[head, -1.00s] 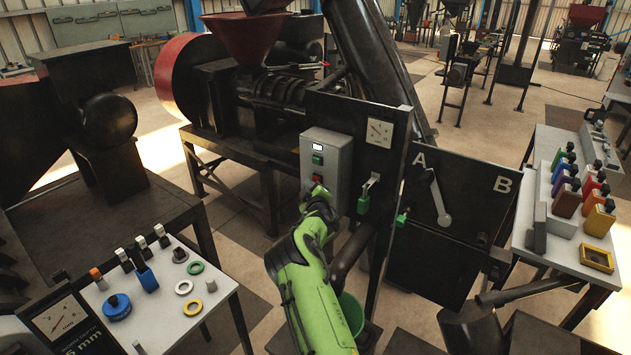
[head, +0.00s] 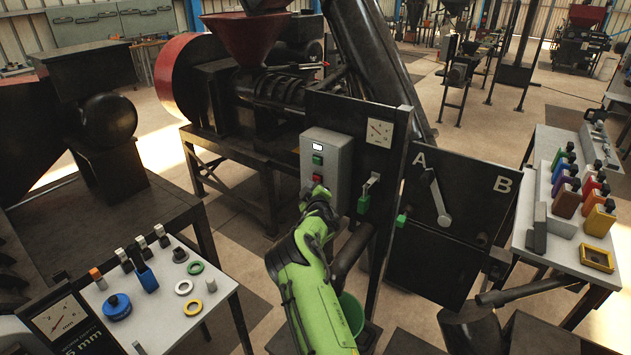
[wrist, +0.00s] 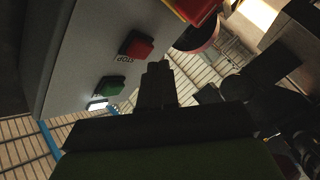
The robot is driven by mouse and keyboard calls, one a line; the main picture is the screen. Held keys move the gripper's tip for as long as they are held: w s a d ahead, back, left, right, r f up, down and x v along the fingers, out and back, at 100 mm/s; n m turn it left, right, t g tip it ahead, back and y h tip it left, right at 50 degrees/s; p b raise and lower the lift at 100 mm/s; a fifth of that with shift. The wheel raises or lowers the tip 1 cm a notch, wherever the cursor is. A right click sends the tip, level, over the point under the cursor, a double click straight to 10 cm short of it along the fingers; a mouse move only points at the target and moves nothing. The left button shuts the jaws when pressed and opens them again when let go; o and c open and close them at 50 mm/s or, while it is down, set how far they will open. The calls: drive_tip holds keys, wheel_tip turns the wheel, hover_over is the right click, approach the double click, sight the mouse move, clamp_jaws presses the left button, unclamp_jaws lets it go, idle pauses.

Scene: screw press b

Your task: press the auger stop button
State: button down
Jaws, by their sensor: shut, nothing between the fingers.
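The red stop button (head: 317,179) is on the front of a grey control box (head: 339,160), below a green button (head: 318,160). In the wrist view the red button (wrist: 137,45) has a "STOP" label beside it, and the green button (wrist: 111,85) is farther down-left. My gripper (head: 318,192) is shut and empty, just below the red button in the head view. In the wrist view its dark fingertips (wrist: 158,70) are just right of the red button and look apart from it; the exact gap is hard to judge.
A red and yellow part (wrist: 195,10) sticks out at the top of the wrist view, near the box. A dark panel with a gauge (head: 380,132) and a green-handled lever (head: 364,203) stands right of the box. A panel marked A and B (head: 460,190) is farther right.

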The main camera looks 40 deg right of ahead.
drive_tip(key=shift+w+d+b, duration=0.1)
drive_tip(key=shift+d+b, duration=0.25)
drive_tip(key=shift+d, duration=0.05)
drive_tip(key=shift+w+d+b, duration=0.15)
drive_tip(key=shift+d+b, duration=0.25)
idle(0.5)
drive_tip(key=shift+s+a, duration=0.3)
drive_tip(key=shift+a, duration=0.5)
drive_tip(key=a, duration=0.1)
drive_tip(key=s+a, duration=0.1)
drive_tip(key=a, duration=0.1)
drive_tip(key=a+b, duration=0.1)
drive_tip(key=shift+s+a, duration=0.3)
drive_tip(key=shift+a, duration=0.1)
idle(0.5)
